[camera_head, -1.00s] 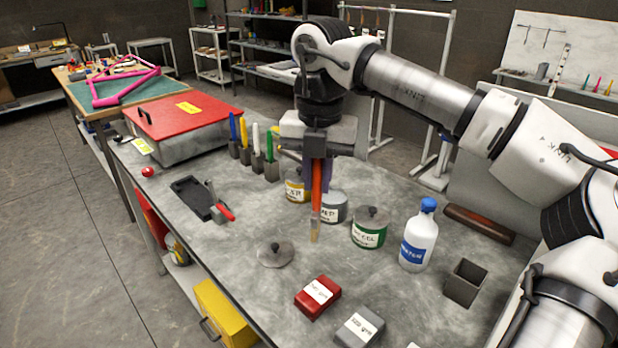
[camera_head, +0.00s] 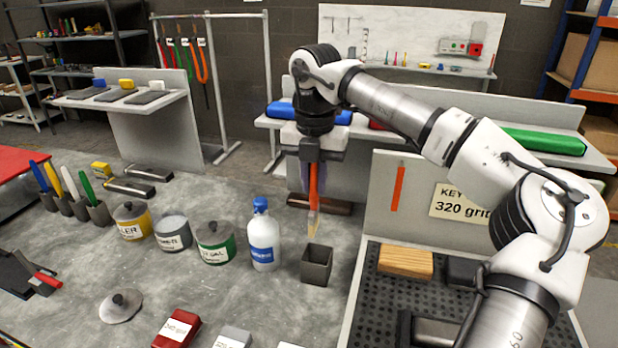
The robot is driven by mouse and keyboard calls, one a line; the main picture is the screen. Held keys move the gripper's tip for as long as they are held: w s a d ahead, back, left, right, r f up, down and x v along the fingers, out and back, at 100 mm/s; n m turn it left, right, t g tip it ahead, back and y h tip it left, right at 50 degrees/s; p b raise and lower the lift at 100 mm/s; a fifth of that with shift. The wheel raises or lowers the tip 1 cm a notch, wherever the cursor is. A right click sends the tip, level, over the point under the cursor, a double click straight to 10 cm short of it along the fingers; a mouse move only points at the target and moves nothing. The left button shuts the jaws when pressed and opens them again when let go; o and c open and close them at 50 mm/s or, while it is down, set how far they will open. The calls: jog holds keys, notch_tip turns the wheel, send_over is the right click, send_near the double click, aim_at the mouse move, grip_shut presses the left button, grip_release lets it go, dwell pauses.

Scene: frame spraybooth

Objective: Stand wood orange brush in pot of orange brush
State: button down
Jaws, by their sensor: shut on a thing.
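My gripper (camera_head: 312,165) is shut on the orange brush (camera_head: 313,190), which hangs upright with its bristles down. The bristle tip is in the air, just above the empty square grey pot (camera_head: 316,268) in the picture. How far apart they are in depth I cannot tell. The pot stands on the grey table, right of the white bottle with a blue cap (camera_head: 263,240), and its opening faces up.
Several labelled tins (camera_head: 172,234) stand left of the bottle. A lid (camera_head: 121,306) and red block (camera_head: 176,330) lie in front. A perforated tray (camera_head: 385,285) and upright panel (camera_head: 445,225) stand at right.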

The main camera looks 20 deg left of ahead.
jog(key=shift+w+d+f, duration=0.15)
jog(key=shift+w+d, duration=0.05)
jog(key=shift+d, duration=0.2)
notch_tip(320, 180, down, 10)
jog(key=b, duration=0.7)
jog(key=shift+f, duration=0.2)
jog(key=shift+f+b, duration=0.9)
jog(key=shift+f, duration=0.05)
dwell(0.6)
jog(key=c, duration=1.3)
grip_release()
notch_tip(320, 180, up, 14)
jog(key=shift+f+b, duration=0.1)
jog(key=shift+b, duration=0.5)
jog(key=shift+s, duration=0.1)
